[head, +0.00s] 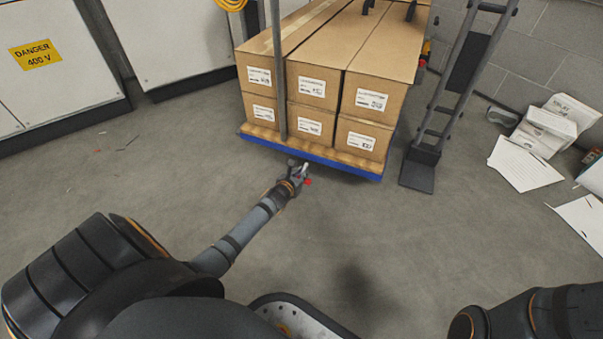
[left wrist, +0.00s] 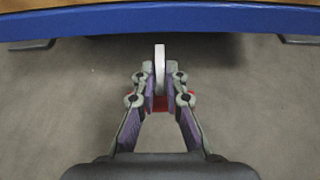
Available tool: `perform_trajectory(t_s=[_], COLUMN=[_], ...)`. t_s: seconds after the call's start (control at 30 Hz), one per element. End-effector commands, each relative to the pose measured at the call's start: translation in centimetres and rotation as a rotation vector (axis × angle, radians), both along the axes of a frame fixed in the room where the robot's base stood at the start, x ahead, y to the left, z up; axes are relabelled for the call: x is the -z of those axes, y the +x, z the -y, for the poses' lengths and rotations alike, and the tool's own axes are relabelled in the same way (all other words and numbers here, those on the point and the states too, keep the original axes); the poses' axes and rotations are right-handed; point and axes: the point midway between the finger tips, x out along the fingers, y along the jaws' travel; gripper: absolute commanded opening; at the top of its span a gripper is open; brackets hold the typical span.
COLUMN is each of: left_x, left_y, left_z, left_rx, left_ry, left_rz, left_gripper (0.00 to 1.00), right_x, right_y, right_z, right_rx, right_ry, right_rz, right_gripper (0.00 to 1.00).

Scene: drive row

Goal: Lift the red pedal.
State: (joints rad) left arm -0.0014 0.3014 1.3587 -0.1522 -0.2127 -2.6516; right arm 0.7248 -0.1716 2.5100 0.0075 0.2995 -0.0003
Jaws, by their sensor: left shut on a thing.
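The red pedal (head: 308,182) shows as a small patch of red beside the fingertips, low at the front edge of the blue cart. In the left wrist view its red part (left wrist: 160,103) shows between and behind the fingers, with a pale upright lever (left wrist: 160,64) rising between the fingertips. My left gripper (head: 300,172) reaches forward to it, and in the left wrist view its fingers (left wrist: 160,92) are closed in on it. The fingers hide much of the pedal. My right gripper is out of view; only part of that arm shows at bottom right.
The blue cart (head: 335,168) carries several cardboard boxes (head: 318,85). A dark ladder-like frame (head: 455,90) stands to its right. Cabinets (head: 150,40) line the left. Papers (head: 525,165) lie on the floor at right. The floor left of my arm is mostly clear.

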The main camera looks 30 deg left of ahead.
Motion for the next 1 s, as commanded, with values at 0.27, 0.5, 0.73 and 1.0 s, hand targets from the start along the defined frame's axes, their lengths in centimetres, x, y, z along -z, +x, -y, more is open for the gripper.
perform_trajectory(t_s=[0.27,0.5,0.73,1.0], left_x=[0.0,0.0,0.0,-0.01], left_y=[0.0,0.0,0.0,0.01], left_z=[0.06,0.03,0.02,0.01], left_rx=[0.001,0.0,0.0,0.0], left_ry=[-0.001,-0.001,0.0,0.0], left_rz=[0.001,0.0,0.0,0.0], left_gripper=[0.28,0.61,0.92,1.0], right_x=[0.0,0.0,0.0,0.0], right_y=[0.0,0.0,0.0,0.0], right_z=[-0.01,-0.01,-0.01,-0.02], right_rx=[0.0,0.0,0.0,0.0], right_ry=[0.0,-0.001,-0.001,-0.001], right_rz=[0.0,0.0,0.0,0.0], right_gripper=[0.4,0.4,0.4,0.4])
